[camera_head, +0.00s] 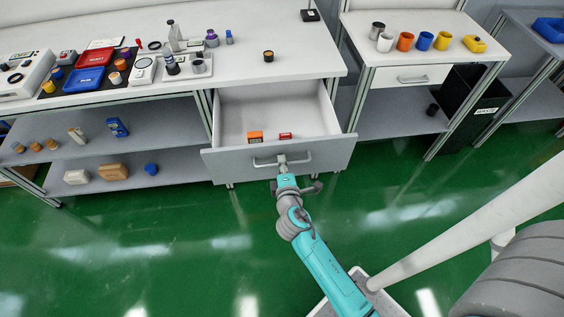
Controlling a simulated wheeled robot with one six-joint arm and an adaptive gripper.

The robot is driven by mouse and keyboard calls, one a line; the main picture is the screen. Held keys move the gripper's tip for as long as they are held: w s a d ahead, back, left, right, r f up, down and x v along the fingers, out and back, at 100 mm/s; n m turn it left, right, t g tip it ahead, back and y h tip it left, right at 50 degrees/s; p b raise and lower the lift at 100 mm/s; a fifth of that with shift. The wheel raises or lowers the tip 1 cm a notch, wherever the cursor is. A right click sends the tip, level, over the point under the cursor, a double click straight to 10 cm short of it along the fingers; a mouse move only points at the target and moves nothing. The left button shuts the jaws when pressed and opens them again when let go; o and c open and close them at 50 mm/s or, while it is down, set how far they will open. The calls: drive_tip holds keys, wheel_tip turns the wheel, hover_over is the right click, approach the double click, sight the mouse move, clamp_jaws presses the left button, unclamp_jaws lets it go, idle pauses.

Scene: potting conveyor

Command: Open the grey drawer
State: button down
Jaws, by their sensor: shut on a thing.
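The grey drawer (222,166) is pulled out from under the long white workbench, and its white inside shows. An orange box (255,136) and a small red item (286,136) lie inside, close behind the front panel. The drawer's metal bar handle (302,157) is at the middle of the front. My gripper (281,160) is shut on this handle, with my teal arm reaching up to it from below. The fingertips are small and partly hidden by the wrist.
The workbench (285,50) carries trays, small containers and instruments, mostly at the left. A shelf (160,130) below it holds loose items. At the right, a smaller table (380,22) holds coloured cups above a white drawer (400,76). The green floor (180,240) before the drawer is clear.

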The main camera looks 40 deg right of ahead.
drive_tip(key=c, duration=1.2)
unclamp_jaws()
drive_tip(key=v, duration=1.2)
drive_tip(key=shift+s+f, duration=0.1)
drive_tip(key=s+a+f+m+y, duration=0.15)
drive_tip(key=s+a+y, duration=0.25)
drive_tip(key=s, duration=0.4)
drive_tip(key=s+a+m+y, duration=0.2)
drive_tip(key=s+a+y, duration=0.15)
drive_tip(key=s, duration=0.35)
drive_tip(key=s+a+r+m+t+y, duration=0.1)
drive_tip(key=s+a+r+m, duration=0.1)
drive_tip(key=s+r+m, duration=0.5)
drive_tip(key=s+r, duration=0.3)
drive_tip(key=r, duration=0.2)
drive_tip(key=shift+s+a+m+t, duration=0.3)
drive_tip(key=shift+s+m+t, duration=0.05)
drive_tip(key=shift+s+t, duration=0.05)
